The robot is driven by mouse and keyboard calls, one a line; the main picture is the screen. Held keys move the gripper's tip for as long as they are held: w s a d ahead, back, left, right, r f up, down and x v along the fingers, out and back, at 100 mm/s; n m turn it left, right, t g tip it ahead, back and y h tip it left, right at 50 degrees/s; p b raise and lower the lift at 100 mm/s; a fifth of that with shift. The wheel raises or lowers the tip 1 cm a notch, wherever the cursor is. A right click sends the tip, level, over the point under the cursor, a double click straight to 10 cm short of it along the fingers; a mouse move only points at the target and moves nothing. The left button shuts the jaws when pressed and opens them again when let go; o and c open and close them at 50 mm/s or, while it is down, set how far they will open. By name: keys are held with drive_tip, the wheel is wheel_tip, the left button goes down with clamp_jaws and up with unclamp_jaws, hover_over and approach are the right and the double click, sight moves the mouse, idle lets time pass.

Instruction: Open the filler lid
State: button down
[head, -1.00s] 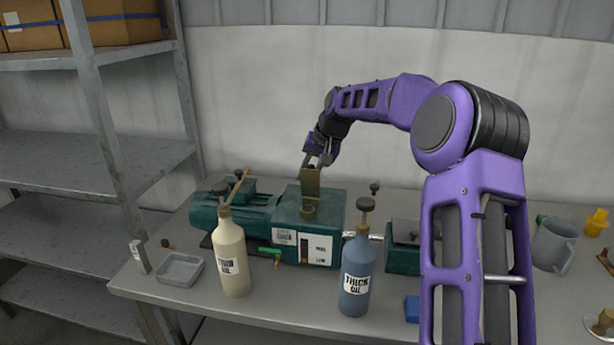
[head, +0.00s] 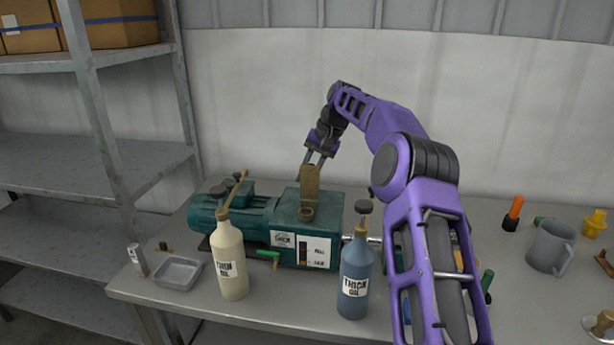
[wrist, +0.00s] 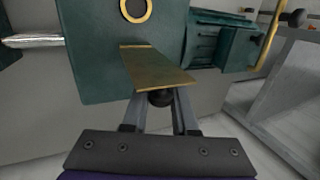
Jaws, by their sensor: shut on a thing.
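The filler lid (head: 311,181) is a flat brass plate. It stands raised at the back of the open round filler neck (head: 307,213), on top of the green gearbox housing (head: 327,224). My gripper's fingers are shut on the dark round knob (wrist: 160,98) at the lid's underside edge. In the head view my gripper (head: 308,164) is just above and behind the lid's upper edge.
A cream oil bottle (head: 231,262) and a blue thick-oil bottle (head: 356,277) stand in front of the machine. A grey tray (head: 178,273) lies at left. A grey mug (head: 550,247) and an orange-tipped item (head: 514,212) are at right. Metal shelving (head: 85,150) stands at left.

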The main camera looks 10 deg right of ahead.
drive_tip(key=shift+s+f, duration=0.1)
drive_tip(key=shift+f, duration=0.1)
drive_tip(key=c, duration=0.7)
unclamp_jaws()
drive_tip(key=shift+r, duration=0.1)
drive_tip(key=shift+v, duration=3.7)
